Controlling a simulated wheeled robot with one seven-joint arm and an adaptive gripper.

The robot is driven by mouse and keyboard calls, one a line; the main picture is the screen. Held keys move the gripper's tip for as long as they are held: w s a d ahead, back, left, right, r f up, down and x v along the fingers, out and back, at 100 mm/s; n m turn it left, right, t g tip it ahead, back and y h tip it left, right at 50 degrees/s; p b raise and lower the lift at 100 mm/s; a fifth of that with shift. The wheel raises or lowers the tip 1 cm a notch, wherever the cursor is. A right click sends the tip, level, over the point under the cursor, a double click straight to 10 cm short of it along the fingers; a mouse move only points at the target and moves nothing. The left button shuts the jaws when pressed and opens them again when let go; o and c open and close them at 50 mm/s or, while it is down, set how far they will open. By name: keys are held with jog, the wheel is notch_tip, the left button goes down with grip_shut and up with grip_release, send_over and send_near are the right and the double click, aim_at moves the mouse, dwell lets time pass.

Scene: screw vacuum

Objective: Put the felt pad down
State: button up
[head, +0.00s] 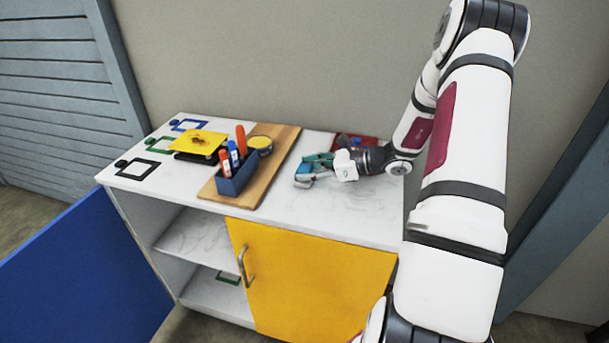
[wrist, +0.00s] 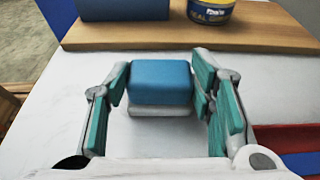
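The felt pad is a blue block with a pale layer under it; it shows in the wrist view (wrist: 160,82) and in the head view (head: 303,173). My gripper (wrist: 162,85) has teal finger pads, one on each side of the block. The fingertips meet the block's left and right sides, so it appears gripped. My gripper also shows in the head view (head: 318,166), low over the white counter (head: 330,208). The pale layer is at or just above the counter; I cannot tell whether it touches.
A wooden board (head: 271,163) lies left of my gripper, bearing a blue pen holder (head: 237,181) and a yellow tin (head: 261,145). A red tray (head: 356,141) lies behind my gripper. A yellow pad (head: 198,141) and square outlines (head: 138,169) are farther left. The front right counter is clear.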

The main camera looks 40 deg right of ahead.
aim_at(309, 169)
jog(key=shift+c, duration=0.6)
jog(key=shift+r, duration=0.6)
notch_tip(309, 169, up, 2)
jog(key=shift+r, duration=0.1)
jog(key=s, duration=0.5)
jog(key=s+r, duration=0.1)
jog(key=s, duration=0.4)
jog(key=s+d, duration=0.1)
jog(key=s, duration=0.5)
jog(key=shift+r+b, duration=0.25)
jog(key=shift+b, duration=0.05)
